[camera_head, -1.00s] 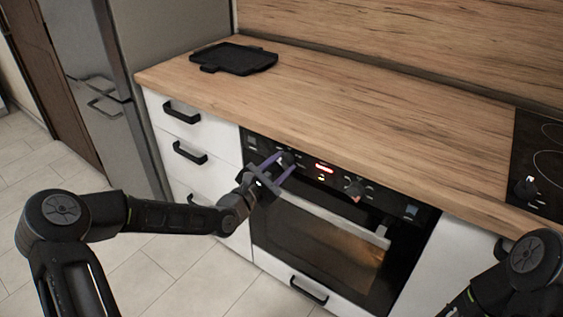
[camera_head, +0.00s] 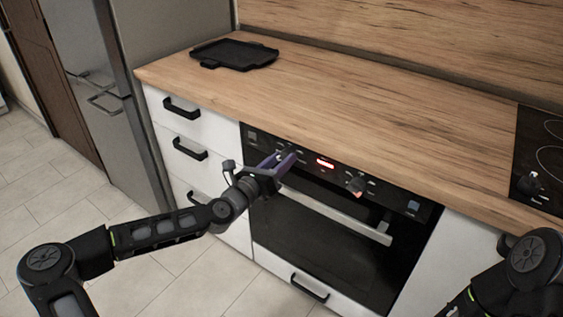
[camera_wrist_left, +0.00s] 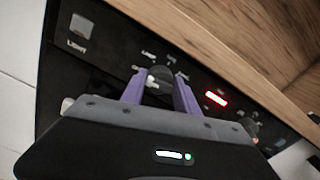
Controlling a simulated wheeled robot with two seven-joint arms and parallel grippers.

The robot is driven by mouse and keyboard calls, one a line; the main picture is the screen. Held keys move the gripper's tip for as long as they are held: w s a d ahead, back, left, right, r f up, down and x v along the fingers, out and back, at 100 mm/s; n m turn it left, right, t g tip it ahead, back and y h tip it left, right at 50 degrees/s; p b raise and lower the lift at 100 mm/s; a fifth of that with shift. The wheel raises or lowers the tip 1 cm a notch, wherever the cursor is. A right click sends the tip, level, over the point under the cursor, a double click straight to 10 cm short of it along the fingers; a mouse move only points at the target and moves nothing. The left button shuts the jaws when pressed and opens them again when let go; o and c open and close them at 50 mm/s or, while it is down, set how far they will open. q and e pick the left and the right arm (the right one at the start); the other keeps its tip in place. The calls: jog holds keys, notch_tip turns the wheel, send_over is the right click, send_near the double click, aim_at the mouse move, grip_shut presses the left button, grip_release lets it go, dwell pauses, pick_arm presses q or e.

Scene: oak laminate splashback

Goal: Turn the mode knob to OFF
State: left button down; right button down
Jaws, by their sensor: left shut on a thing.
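The oven's black control panel (camera_head: 330,167) runs under the counter edge, with a lit red display. The left knob (camera_wrist_left: 160,77), ringed by small labels, sits between the two purple fingers of my left gripper (camera_head: 284,160), which are shut on it; the gripper also shows in the left wrist view (camera_wrist_left: 160,95). The fingers hide part of the knob, and its labels are too small to read. A second knob (camera_head: 355,185) stands right of the display, clear of the gripper. The oven window is dark. My right gripper is out of view; only part of that arm shows at the lower right.
The oven door handle (camera_head: 345,220) juts out just below the panel. A black tray (camera_head: 234,54) lies on the wooden counter (camera_head: 390,110), which is otherwise mostly clear. A cooktop (camera_head: 540,160) is at the right. White drawers (camera_head: 185,132) stand left of the oven.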

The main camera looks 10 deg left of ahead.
pick_arm(q)
jog(key=shift+n, duration=0.3)
jog(key=shift+f, duration=0.1)
jog(key=c, duration=0.9)
grip_release()
jog(key=shift+s, duration=0.1)
jog(key=v, duration=0.7)
jog(key=shift+s+a, duration=0.1)
jog(key=shift+s, duration=0.2)
